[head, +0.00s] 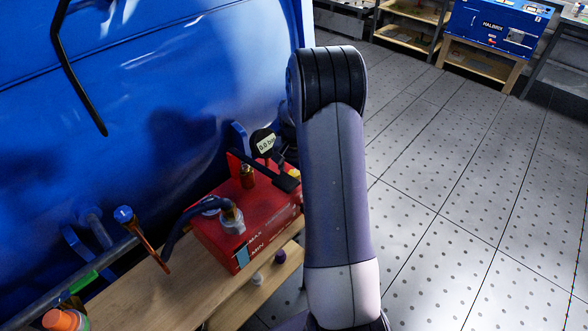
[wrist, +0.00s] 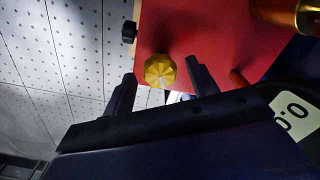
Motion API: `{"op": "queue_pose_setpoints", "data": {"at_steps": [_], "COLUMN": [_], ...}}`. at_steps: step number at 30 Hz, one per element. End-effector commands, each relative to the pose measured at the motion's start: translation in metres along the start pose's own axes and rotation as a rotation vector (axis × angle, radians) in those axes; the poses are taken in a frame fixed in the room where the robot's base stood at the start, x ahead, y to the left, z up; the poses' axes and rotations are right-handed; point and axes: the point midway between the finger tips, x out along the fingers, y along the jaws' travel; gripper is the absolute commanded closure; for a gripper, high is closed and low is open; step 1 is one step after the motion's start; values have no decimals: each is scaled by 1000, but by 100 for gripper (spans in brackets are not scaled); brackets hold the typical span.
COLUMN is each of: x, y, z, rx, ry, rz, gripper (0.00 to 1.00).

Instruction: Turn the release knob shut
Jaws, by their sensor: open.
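The release knob is a small yellow ribbed knob (wrist: 160,70) with a pale mark on its lower edge, at the edge of a red box in the wrist view. A bit of yellow, likely the knob (head: 292,174), also shows in the head view at the box's right end. My gripper (wrist: 162,78) is open, its two dark fingers on either side of the knob with visible gaps. In the head view its black body (head: 270,170) hangs over the red box (head: 232,252); my arm hides part of that area.
The box stands on a wooden bench (head: 150,295) against a large blue tank (head: 180,80). A gauge label (head: 266,143) is behind my gripper. Tiled floor (head: 460,200) at right is clear.

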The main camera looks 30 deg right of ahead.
Motion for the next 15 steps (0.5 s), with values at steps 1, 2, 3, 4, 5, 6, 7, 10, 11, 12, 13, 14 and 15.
{"op": "queue_pose_setpoints", "data": {"at_steps": [1, 2, 3, 4, 5, 6, 7, 10, 11, 12, 13, 14, 15], "x": [0, 0, 0, 0, 0, 0, 0, 0, 0, 0, 0, 0, 0], "y": [0, 0, 0, 0, 0, 0, 0, 0, 0, 0, 0, 0, 0], "z": [0, 0, 0, 0, 0, 0, 0, 0, 0, 0, 0, 0, 0], "rx": [0, 0, 0, 0, 0, 0, 0, 0, 0, 0, 0, 0, 0], "ry": [0, 0, 0, 0, 0, 0, 0, 0, 0, 0, 0, 0, 0], "rz": [0, 0, 0, 0, 0, 0, 0, 0, 0, 0, 0, 0, 0], "gripper": [45, 47, 50, 53, 55, 58, 61, 69, 72, 75, 77, 80, 83]}}
